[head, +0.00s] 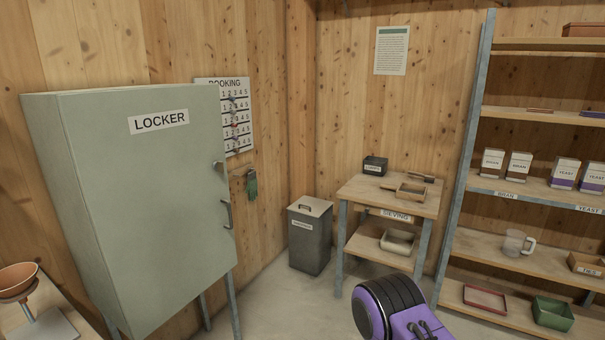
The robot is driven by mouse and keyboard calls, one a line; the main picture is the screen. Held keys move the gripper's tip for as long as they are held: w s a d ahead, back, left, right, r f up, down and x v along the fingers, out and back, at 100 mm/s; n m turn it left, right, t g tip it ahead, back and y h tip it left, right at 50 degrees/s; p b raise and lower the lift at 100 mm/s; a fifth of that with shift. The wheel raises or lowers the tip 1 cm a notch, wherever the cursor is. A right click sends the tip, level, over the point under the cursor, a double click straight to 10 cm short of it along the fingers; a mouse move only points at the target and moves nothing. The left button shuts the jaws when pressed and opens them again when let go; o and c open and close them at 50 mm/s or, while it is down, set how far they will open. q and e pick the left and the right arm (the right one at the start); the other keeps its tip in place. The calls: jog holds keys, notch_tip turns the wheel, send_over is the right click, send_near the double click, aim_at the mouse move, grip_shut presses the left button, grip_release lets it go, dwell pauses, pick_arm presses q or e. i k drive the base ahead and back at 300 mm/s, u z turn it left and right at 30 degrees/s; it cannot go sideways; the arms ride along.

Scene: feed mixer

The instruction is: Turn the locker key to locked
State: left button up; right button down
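The grey-green locker (150,220) stands at the left on metal legs, with a white LOCKER label on its front. Its door looks shut. A dark pull handle (228,214) is on the door's right edge. Above it is a small dark fitting (218,167), which may be the lock with its key; it is too small to tell which way it is turned. Neither of my grippers is in view. Only a purple and black part of one of my arms shows at the bottom, right of the middle, well apart from the locker.
A booking board (225,115) and a green hanging item (251,186) are on the wall beside the locker. A lidded grey bin (310,240), a sieving table (400,197) and a shelf rack (540,190) stand to the right. Some floor before the bin is clear.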

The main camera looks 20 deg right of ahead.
aim_at(218, 165)
jog(key=u, duration=0.7)
jog(key=k, duration=0.2)
jog(key=z, duration=2.05)
jog(key=i, duration=1.65)
jog(key=u, duration=0.65)
